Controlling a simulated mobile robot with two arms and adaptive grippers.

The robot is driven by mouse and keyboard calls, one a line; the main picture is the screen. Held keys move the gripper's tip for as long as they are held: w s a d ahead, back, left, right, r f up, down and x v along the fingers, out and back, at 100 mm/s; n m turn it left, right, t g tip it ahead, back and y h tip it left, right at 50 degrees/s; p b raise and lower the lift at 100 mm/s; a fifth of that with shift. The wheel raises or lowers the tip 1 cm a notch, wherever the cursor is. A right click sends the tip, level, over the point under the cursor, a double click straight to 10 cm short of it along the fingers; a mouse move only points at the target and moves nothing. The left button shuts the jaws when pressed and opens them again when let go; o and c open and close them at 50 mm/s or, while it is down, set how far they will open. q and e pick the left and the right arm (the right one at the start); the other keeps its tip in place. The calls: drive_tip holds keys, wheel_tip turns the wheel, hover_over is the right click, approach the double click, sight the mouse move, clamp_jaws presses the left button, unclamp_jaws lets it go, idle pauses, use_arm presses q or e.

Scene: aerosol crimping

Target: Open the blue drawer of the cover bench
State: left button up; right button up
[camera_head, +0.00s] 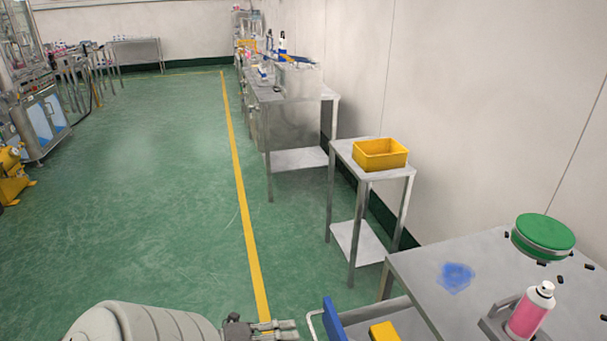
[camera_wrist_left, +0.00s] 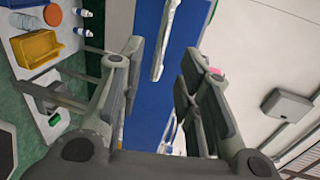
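The blue drawer (camera_head: 334,322) stands out from the near bench (camera_head: 415,272) at the bottom of the head view, with part of its grey side and a yellow thing (camera_head: 384,332) behind its front. Its pale handle (camera_head: 312,324) faces my left gripper (camera_head: 285,329). In the left wrist view the blue front (camera_wrist_left: 186,38) and the handle (camera_wrist_left: 165,42) lie ahead, between the directions of the two fingers. My left gripper (camera_wrist_left: 163,85) is open and empty, its fingers seemingly just short of the handle. My right gripper is not in view.
A pink can (camera_head: 528,314) and a green-topped round container (camera_head: 543,234) stand on the bench, beside a blue patch (camera_head: 457,277) and small black pieces. A small table with a yellow bin (camera_head: 380,154) stands beyond. The green floor (camera_head: 150,210) is clear to the left.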

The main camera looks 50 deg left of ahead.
use_arm(q)
drive_tip(key=v, duration=0.5)
drive_tip(key=shift+w+f, duration=0.1)
idle(0.4)
